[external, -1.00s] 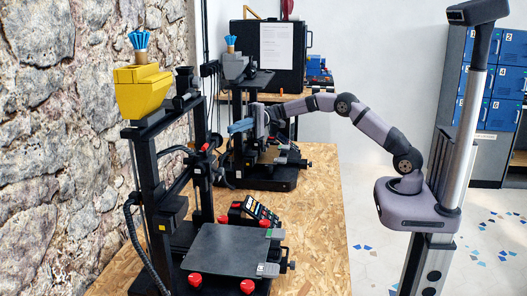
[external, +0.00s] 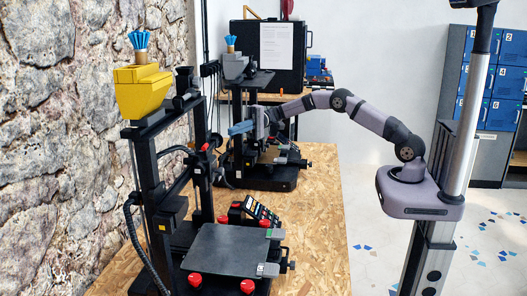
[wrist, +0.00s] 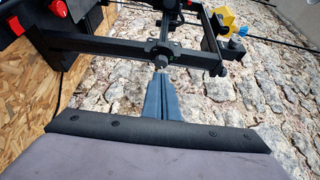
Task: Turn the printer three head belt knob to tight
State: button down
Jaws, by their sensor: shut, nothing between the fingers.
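My gripper (wrist: 160,74) shows its blue fingers closed together, with nothing between them. In the wrist view the tips point at a dark knob-like part (wrist: 160,53) on a printer's black frame. The tips are close to this part or touching it; I cannot tell which. In the external view my gripper (external: 231,131) is at the far black printer (external: 266,178), in front of its upright frame. I cannot read a printer number or a tight mark, and the knob cannot be made out in the external view.
A nearer printer with a yellow hopper (external: 143,94), black bed (external: 228,250) and red knobs stands at the front. Black frame bars (wrist: 100,46) lie close around the fingertips. A stone wall (external: 55,150) is behind the printers. The wooden table (external: 320,215) is clear on the right.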

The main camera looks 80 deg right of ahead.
jog(key=shift+d+f+p, duration=0.15)
jog(key=shift+f+p, duration=0.45)
jog(key=shift+p, duration=0.6)
jog(key=a+p, duration=0.2)
jog(key=a, duration=0.5)
jog(key=shift+w+r, duration=0.1)
dwell(0.6)
jog(key=shift+r+b, duration=0.65)
jog(key=shift+b, duration=1.65)
jog(key=shift+r+b, duration=0.55)
jog(key=shift+b, duration=0.5)
jog(key=shift+s+b, duration=0.35)
jog(key=shift+b, duration=0.25)
